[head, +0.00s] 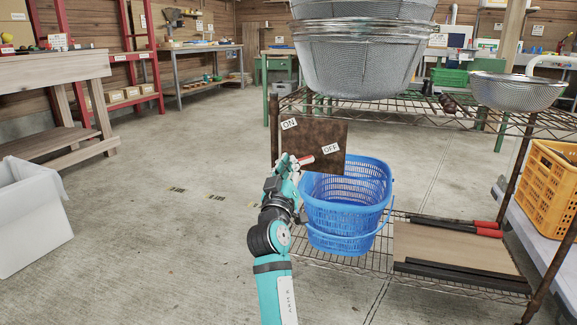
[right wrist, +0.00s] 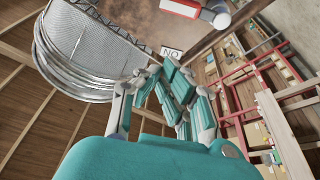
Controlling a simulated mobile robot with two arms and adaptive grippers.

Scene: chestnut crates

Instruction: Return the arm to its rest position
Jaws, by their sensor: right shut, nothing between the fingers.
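My right arm rises from the bottom of the head view, and its teal and grey gripper (head: 289,163) is in front of a brown panel (head: 325,135) with ON and OFF labels. A red and white lever (head: 305,160) on the panel lies just beside the fingertips. In the right wrist view the fingers (right wrist: 168,75) are closed together and empty. The lever (right wrist: 195,10) shows there at the top, apart from the fingertips. My left gripper is in neither view.
The panel hangs on a wire rack (head: 420,115) holding metal strainers (head: 355,65) above. A blue basket (head: 345,205) stands on the lower shelf, right beside my gripper. A yellow crate (head: 553,185) is at the right, a white bin (head: 30,220) at the left. The floor between is clear.

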